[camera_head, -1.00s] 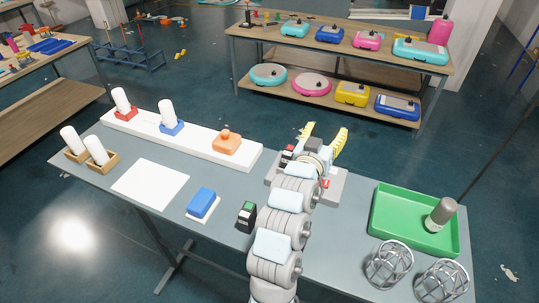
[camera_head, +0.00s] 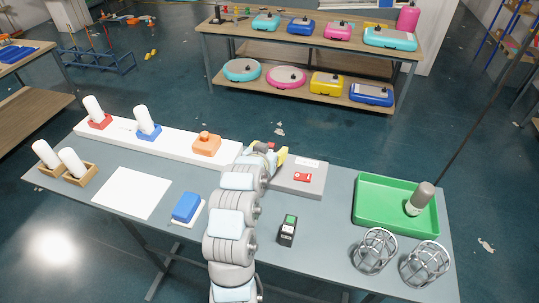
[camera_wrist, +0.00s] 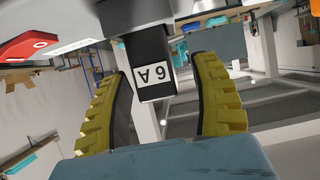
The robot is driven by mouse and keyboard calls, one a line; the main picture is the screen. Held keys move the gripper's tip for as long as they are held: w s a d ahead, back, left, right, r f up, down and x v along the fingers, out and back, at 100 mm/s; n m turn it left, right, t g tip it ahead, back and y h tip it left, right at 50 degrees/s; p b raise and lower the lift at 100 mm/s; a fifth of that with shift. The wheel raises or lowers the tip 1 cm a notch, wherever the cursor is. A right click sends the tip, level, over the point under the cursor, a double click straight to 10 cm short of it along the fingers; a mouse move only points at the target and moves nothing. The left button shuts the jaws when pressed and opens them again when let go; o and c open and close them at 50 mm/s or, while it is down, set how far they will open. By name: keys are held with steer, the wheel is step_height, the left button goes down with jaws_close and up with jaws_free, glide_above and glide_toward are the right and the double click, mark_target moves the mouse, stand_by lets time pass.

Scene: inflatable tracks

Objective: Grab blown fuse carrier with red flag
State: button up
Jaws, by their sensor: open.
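A black fuse carrier (camera_wrist: 150,68) with a white label reading 6 A, upside down, shows in the wrist view. My gripper (camera_wrist: 163,75) is open, with its yellow ribbed fingers on either side of the carrier and visible gaps between. In the head view my gripper (camera_head: 278,156) is at the left end of a grey fuse base (camera_head: 312,187) and hides most of the carriers there. A small red patch (camera_head: 270,146) shows beside the fingers; I cannot tell whether it is the flag. No flag is clear on the 6 A carrier.
The base bears a red part (camera_head: 303,177). A black device with a green screen (camera_head: 288,230) lies in front. A green tray (camera_head: 365,217) holding a grey-capped bulb and two wire cages (camera_head: 374,251) are right. A white rail (camera_head: 175,148) with an orange unit (camera_head: 207,144) is left.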

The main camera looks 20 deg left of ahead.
steer(key=shift+p+x, duration=0.3)
steer(key=shift+x, duration=1)
jaws_close()
